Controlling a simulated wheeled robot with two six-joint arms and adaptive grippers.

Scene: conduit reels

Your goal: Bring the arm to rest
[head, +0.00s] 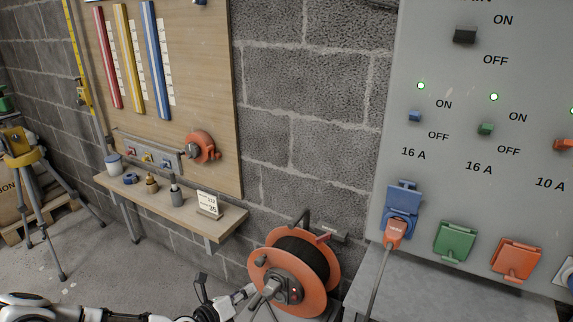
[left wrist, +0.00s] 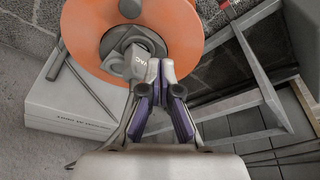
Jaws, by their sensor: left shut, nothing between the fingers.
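My left arm comes in along the bottom of the head view. My left gripper (left wrist: 160,76) is shut with nothing between its purple-and-grey fingers. In the left wrist view its tips are in front of the grey hub (left wrist: 132,50) of an orange reel (left wrist: 88,32); whether they touch it I cannot tell. In the head view the gripper (head: 247,295) is low, at the left side of the orange cable reel (head: 325,258), partly cut off by the bottom edge. My right gripper is not in view.
A wooden shelf (head: 230,222) with small containers is on the wall behind. A grey panel (head: 480,170) with switches and sockets stands at right; an orange plug (head: 394,234) sits in its blue socket. A tripod (head: 35,190) is at left. A white box (left wrist: 75,105) lies near the reel.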

